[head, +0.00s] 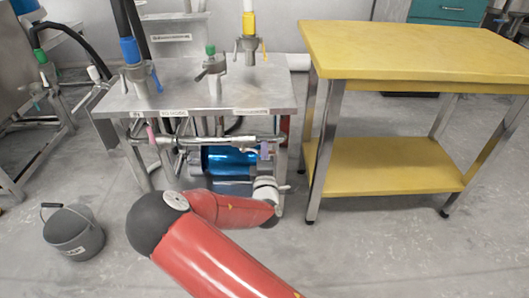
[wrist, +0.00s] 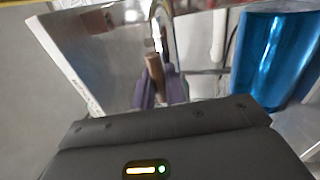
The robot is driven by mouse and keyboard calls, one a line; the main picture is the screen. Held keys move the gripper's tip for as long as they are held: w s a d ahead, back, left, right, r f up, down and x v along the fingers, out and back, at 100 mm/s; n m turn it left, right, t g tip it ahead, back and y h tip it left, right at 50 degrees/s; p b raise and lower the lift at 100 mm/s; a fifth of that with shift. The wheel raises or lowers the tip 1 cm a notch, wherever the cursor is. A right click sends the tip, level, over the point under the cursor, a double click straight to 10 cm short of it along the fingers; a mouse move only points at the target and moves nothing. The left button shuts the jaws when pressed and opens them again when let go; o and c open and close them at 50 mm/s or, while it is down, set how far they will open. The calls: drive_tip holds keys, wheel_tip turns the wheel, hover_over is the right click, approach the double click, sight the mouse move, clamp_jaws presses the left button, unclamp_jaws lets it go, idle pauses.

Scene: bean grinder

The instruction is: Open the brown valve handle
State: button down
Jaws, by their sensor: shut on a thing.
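The brown valve handle (wrist: 155,68) shows in the middle of the wrist view, a short brown grip standing at the lower end of a bright metal pipe. My gripper (wrist: 160,88) has purple fingers on either side of the handle's lower part and is shut on it. In the head view my gripper (head: 265,151) is at the front right of the steel table, beside the blue cylinder. I cannot make out the brown handle there; my gripper and arm are in front of that spot.
The steel table (head: 215,98) carries blue, green and yellow valves, with pipes below its front edge. A shiny blue cylinder (head: 229,160) sits under it, close to my gripper, and also shows in the wrist view (wrist: 275,55). A yellow table (head: 420,50) stands right; a grey bucket (head: 73,232) stands left.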

drive_tip(key=c, duration=1.5)
unclamp_jaws()
drive_tip(key=s, duration=0.2)
drive_tip(key=s+f, duration=0.1)
drive_tip(key=s, duration=0.4)
drive_tip(key=shift+s+a+f, duration=0.15)
drive_tip(key=shift+s+f, duration=0.1)
drive_tip(key=shift+s, duration=0.1)
